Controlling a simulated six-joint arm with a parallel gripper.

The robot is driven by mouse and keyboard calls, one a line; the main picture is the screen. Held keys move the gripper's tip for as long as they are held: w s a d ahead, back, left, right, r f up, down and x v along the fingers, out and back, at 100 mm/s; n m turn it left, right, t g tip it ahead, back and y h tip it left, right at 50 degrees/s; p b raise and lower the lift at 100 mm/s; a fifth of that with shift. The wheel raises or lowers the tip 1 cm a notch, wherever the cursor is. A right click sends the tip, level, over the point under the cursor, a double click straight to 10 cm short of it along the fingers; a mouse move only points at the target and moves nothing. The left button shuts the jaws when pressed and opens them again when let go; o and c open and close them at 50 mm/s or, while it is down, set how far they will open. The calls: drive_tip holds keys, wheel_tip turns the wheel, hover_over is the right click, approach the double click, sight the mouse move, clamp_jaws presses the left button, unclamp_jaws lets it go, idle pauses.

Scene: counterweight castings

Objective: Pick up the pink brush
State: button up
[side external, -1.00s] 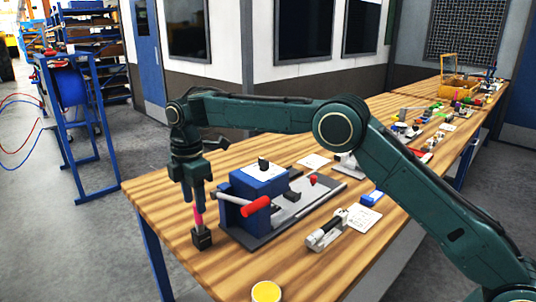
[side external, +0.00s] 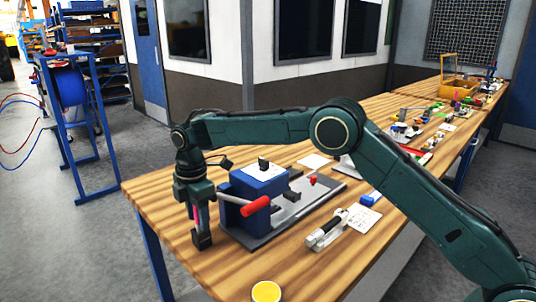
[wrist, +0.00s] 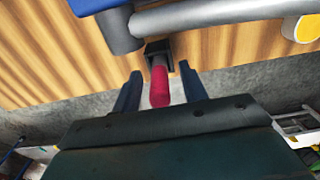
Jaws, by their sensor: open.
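The pink brush (side external: 196,213) stands upright in a small black holder (side external: 202,240) near the table's front left edge. In the wrist view its rounded pink end (wrist: 160,87) points toward the camera, with the black holder (wrist: 158,50) beyond it. My gripper (side external: 197,218) is pointing down over the brush, and the fingers hide part of it in the side view. In the wrist view my gripper (wrist: 160,76) is open, one finger on each side of the brush, with visible gaps to both.
A blue block fixture (side external: 262,187) with a red-ended grey bar (side external: 257,206) stands close to the right of the holder. A yellow round piece (side external: 266,291) is at the near edge. The table's left edge (side external: 150,222) is close by.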

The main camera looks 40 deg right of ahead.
drive_tip(key=shift+c, duration=0.4)
clamp_jaws()
drive_tip(key=shift+r, duration=0.1)
drive_tip(key=shift+r, duration=4.9)
drive_tip(key=s+a+g+h, duration=0.1)
drive_tip(key=s+g+h, duration=0.1)
drive_tip(key=s, duration=1.8)
drive_tip(key=shift+s+f+g, duration=0.25)
drive_tip(key=shift+f+g, duration=0.05)
drive_tip(key=shift+g, duration=0.4)
